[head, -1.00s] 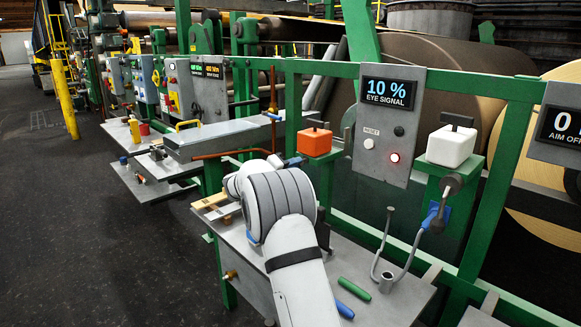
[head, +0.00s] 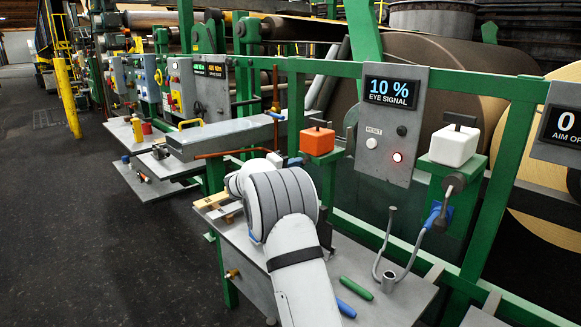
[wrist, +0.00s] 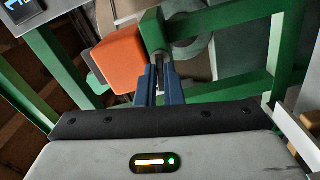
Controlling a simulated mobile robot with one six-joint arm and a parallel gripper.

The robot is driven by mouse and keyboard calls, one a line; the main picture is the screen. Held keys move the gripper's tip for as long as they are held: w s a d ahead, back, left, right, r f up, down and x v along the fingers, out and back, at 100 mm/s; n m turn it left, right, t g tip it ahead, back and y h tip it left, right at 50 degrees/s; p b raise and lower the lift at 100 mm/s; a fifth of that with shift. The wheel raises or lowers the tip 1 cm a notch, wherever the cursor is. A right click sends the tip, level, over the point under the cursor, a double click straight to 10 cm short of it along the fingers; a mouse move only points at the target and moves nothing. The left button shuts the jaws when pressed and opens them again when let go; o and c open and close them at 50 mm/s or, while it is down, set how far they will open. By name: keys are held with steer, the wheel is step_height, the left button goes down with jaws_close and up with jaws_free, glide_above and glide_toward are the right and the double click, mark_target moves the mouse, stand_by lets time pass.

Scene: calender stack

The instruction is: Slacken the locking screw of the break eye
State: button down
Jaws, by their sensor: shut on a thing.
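The orange box (head: 318,140) of the break eye sits on the green frame, right of my wrist in the head view. It also shows in the wrist view (wrist: 122,60), left of my fingers. My gripper (wrist: 161,80) has its blue fingers shut on a thin dark part of what looks like the locking screw (wrist: 157,56), beside the orange box. The fingers hide most of the gripped part. In the head view a little blue of the gripper (head: 296,161) shows just below the orange box. The panel (head: 390,125) reads 10 % EYE SIGNAL, with a red light lit.
A white box (head: 453,145) with a dark knob (head: 455,183) below it stands to the right. Green rails (head: 420,82) run close around my gripper. A grey bench (head: 375,300) below holds a green and a blue rod and a small cup with a bent tube.

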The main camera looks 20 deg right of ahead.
steer(key=n, duration=0.3)
steer(key=n+p, duration=0.1)
steer(key=shift+s+d+r+n, duration=0.1)
steer(key=shift+d+r+n, duration=0.15)
steer(key=shift+n, duration=0.05)
steer(key=n+p, duration=0.2)
steer(key=n, duration=0.3)
steer(key=shift+p, duration=0.4)
steer(key=n+p, duration=0.2)
steer(key=n, duration=0.2)
steer(key=shift+p, duration=0.35)
steer(key=shift+f+n+p, duration=0.15)
steer(key=shift+n+p, duration=0.45)
steer(key=shift+n, duration=0.5)
steer(key=shift+f, duration=0.1)
steer(key=c, duration=1.8)
jaws_free()
steer(key=shift+d, duration=0.1)
steer(key=shift+o, duration=1.2)
